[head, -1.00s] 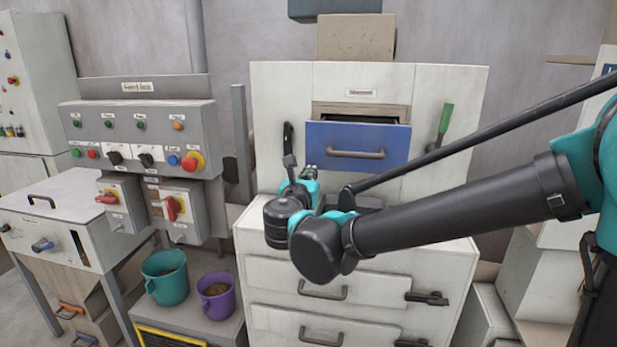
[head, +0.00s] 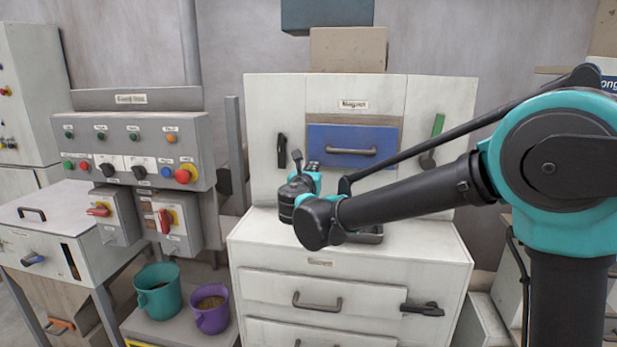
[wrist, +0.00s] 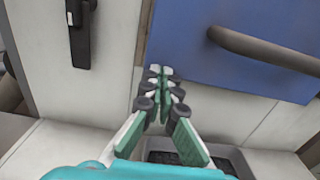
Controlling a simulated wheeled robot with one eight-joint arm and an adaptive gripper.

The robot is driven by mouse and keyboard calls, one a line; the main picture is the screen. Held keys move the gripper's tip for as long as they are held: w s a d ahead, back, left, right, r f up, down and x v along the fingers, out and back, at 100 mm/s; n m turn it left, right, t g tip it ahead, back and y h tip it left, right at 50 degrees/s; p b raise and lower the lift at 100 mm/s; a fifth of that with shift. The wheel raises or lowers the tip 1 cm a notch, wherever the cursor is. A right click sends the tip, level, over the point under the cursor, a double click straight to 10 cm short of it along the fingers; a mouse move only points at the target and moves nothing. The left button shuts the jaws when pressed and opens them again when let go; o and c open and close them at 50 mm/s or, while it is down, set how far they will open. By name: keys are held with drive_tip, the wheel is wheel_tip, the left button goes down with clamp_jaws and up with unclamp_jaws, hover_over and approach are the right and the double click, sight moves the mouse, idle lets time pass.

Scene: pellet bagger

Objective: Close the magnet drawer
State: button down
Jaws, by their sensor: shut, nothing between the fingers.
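The magnet drawer has a blue front (head: 335,146) with a dark bar handle (head: 350,151), under a "Magnet" label on the white cabinet. The blue front sits in its brown frame, with no dark opening seen above it. In the wrist view the blue front (wrist: 190,45) and its handle (wrist: 265,49) fill the upper right. My gripper (wrist: 160,72) is shut and empty, its tips by the lower left edge of the blue front. I cannot tell whether they touch it. In the head view my gripper (head: 312,167) is small and partly hidden by the wrist.
A black latch handle (head: 282,152) is left of the drawer, and a green-handled tool (head: 437,126) is right. A dark tray (wrist: 225,158) lies on the ledge below my gripper. A switch panel (head: 140,150) and two buckets (head: 158,289) stand to the left.

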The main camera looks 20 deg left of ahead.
drive_tip(key=shift+x, duration=2.2)
drive_tip(key=shift+r, duration=0.15)
